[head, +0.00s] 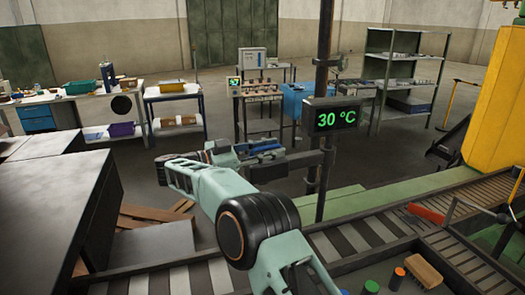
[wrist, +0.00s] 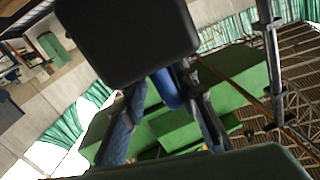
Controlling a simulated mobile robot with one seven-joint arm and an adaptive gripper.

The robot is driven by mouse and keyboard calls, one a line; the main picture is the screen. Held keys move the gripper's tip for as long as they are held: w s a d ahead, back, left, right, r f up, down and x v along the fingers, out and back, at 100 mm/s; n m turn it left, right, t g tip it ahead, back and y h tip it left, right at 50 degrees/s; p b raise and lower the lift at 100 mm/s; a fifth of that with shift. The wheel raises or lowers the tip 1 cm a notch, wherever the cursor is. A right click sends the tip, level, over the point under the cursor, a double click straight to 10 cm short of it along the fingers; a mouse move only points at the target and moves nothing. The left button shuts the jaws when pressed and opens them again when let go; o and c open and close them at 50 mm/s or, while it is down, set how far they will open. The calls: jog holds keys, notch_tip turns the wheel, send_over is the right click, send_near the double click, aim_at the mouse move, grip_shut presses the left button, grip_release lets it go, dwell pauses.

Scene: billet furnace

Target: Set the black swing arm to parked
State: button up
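The black swing arm (head: 291,167) is a dark horizontal bar that reaches left from the dark post, below the temperature display. My gripper (head: 262,148) is at the end of my pale green arm, near the free end of the bar; in this view it overlaps the bar, and I cannot tell whether they touch. In the wrist view my gripper (wrist: 167,125) has two blue-padded fingers spread apart, with green surfaces visible between them. A blue rounded piece (wrist: 166,88) shows between the fingers, partly hidden by a large black block.
The post carries a display (head: 336,117) reading 30 °C. A roller conveyor (head: 370,240) runs in front, with a red piece (head: 426,213) on it. A dark table (head: 60,200) stands at left. Shelves (head: 400,85), carts and a workbench stand behind on open floor.

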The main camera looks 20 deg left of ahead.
jog(key=v, duration=1.1)
jog(key=shift+s+a, duration=0.3)
